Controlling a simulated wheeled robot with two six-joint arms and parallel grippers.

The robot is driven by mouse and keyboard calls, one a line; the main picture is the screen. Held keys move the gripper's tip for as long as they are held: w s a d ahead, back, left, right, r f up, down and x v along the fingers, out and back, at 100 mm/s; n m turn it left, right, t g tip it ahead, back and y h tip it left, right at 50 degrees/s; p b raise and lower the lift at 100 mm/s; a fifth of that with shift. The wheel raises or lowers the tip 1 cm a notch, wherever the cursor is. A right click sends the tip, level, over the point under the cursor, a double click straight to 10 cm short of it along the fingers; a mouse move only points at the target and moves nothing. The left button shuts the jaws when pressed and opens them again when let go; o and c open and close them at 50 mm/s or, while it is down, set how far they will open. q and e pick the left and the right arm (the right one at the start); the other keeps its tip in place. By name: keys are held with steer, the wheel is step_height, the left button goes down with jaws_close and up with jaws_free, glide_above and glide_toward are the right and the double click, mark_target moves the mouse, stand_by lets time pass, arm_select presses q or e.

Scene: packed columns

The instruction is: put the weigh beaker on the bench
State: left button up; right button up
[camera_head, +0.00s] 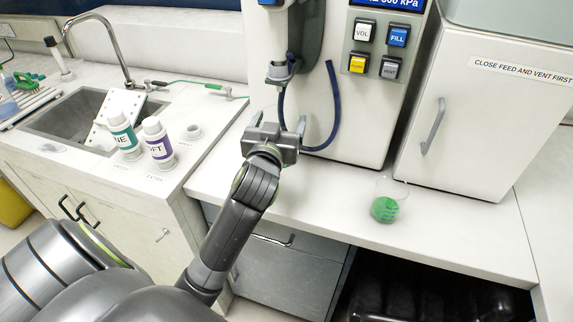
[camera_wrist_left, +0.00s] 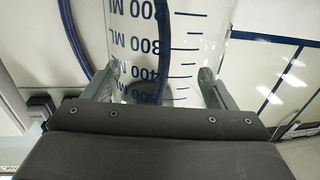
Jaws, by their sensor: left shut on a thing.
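My left gripper (camera_head: 279,120) is in front of the white machine, above the bench (camera_head: 325,190). In the left wrist view its fingers stand on either side of a clear beaker (camera_wrist_left: 185,50) with dark ML marks, and it is shut on it. This beaker is very hard to make out in the head view, and its base is hidden. A second clear vessel with green contents (camera_head: 384,209) stands upright on the bench, to the right of the gripper. I cannot tell from any label which one is the weigh beaker. My right gripper is not in view.
The white machine (camera_head: 375,115) with buttons and a blue hose (camera_head: 335,110) stands behind the gripper. A white cabinet (camera_head: 480,125) is at right. Two labelled bottles (camera_head: 158,145) stand by the sink (camera_head: 70,120) at left. The bench front between gripper and green-filled vessel is clear.

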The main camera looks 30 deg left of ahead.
arm_select(q)
step_height(320, 180, down, 8)
steer(key=shift+r+b, duration=0.1)
steer(key=shift+b, duration=0.2)
steer(key=o, duration=1.5)
steer(key=shift+c, duration=0.2)
